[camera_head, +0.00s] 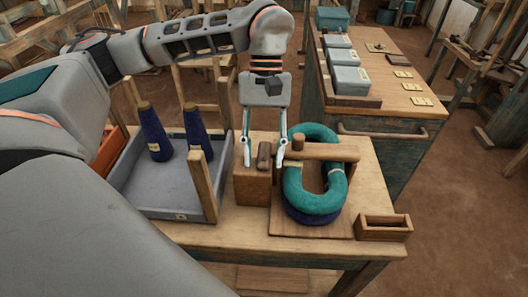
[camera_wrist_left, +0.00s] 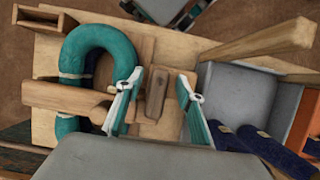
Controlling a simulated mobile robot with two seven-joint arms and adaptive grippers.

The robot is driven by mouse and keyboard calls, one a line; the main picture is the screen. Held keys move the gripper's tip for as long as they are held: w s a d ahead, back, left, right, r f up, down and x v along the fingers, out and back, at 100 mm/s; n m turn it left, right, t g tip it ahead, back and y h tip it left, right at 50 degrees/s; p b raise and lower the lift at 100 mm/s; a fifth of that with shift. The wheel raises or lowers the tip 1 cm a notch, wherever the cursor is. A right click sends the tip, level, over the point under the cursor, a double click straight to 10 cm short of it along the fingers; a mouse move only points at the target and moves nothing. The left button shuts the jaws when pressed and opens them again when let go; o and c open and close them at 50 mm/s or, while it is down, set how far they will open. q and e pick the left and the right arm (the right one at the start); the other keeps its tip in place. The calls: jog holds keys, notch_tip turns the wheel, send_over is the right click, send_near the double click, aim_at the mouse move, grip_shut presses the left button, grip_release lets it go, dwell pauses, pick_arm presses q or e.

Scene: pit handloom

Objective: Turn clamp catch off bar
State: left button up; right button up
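A wooden bar (camera_head: 330,152) lies across a teal yarn hank (camera_head: 318,195) on the bench; the bar also shows in the wrist view (camera_wrist_left: 62,98). A small dark wooden catch (camera_head: 264,155), likely the clamp catch, sits on a wooden block (camera_head: 252,188) by the bar's left end. My left gripper (camera_head: 264,160) points down with one finger on each side of the catch. In the wrist view the catch (camera_wrist_left: 156,92) stands between the spread fingers with gaps on both sides. A finger partly hides the bar's end there, so I cannot tell whether catch and bar touch.
A grey tray (camera_head: 165,203) with two dark blue yarn cones (camera_head: 154,132) and an upright wooden post (camera_head: 203,185) is left of the block. A small open wooden box (camera_head: 384,228) sits at the bench's front right. A cabinet with grey boxes (camera_head: 350,80) stands behind.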

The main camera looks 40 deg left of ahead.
pick_arm(q)
jog(key=shift+c, duration=0.5)
pick_arm(e)
jog(key=shift+w+r, duration=0.15)
jog(key=shift+w, duration=0.15)
pick_arm(q)
grip_shut()
pick_arm(e)
jog(key=shift+s+a, duration=0.15)
jog(key=shift+s, duration=0.1)
jog(key=shift+s, duration=0.1)
